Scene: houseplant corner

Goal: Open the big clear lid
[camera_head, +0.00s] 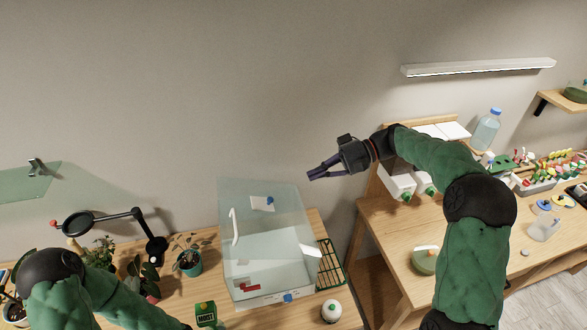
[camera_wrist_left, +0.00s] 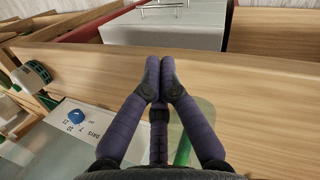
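The big clear box (camera_head: 270,285) stands on the left table, with a label low on its front. Its clear lid (camera_head: 285,215) seems to lie over the top; its exact edges are hard to tell. A white handle (camera_head: 234,227) sits near the lid's left side. My right gripper (camera_head: 310,175) is in the air beyond and right of the box, apart from the lid, with a gap between its fingers and nothing held. My left gripper (camera_wrist_left: 160,62) shows in the left wrist view with its fingertips together and nothing between them; the head view does not show it.
A magnifier lamp (camera_head: 80,223) and a potted plant (camera_head: 188,262) stand left of the box. A green wire rack (camera_head: 330,265) is at its right, and a white round object (camera_head: 331,310) and a green box (camera_head: 206,313) are in front. A water bottle (camera_head: 486,130) stands on the right.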

